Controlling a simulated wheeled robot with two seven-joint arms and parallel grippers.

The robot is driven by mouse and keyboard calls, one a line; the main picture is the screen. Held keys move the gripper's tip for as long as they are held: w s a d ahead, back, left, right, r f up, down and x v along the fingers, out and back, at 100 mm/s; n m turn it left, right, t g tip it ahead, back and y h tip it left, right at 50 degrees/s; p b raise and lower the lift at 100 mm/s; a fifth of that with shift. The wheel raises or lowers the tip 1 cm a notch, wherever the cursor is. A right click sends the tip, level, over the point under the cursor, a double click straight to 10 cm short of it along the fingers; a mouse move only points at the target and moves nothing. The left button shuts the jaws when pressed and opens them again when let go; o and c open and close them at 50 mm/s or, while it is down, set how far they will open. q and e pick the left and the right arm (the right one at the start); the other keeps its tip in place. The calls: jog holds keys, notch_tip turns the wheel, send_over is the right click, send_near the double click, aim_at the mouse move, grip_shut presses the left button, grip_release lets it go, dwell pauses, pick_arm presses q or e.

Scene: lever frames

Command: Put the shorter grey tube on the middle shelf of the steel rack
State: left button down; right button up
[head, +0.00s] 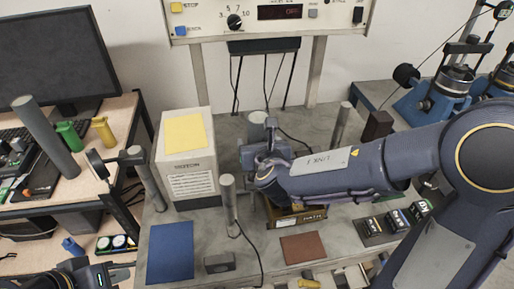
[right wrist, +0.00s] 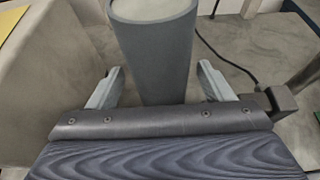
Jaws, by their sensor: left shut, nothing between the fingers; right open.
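A grey tube (head: 258,124) stands upright on the grey bench behind my right gripper, which hides its lower part. My right gripper (head: 264,150) is open. In the right wrist view the grey tube (right wrist: 155,50) stands between the two spread fingers (right wrist: 160,88), with a gap on each side. A longer-looking grey tube (head: 46,137) stands tilted at the left, by the monitor. My left gripper (head: 92,276) seems to be the dark part at the bottom left, shut and mostly out of frame. I cannot make out for certain which structure is the steel rack.
A beige box with a yellow top (head: 185,150) stands left of the right gripper. Metal posts (head: 229,205) rise from the bench (head: 200,240). A blue mat (head: 170,252) and a brown mat (head: 303,247) lie in front. A cable runs behind the tube.

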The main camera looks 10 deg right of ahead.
jog(key=shift+x, duration=0.8)
jog(key=shift+c, duration=0.4)
jog(key=shift+d, duration=0.1)
jog(key=c, duration=1.5)
jog(key=shift+r, duration=0.2)
grip_shut()
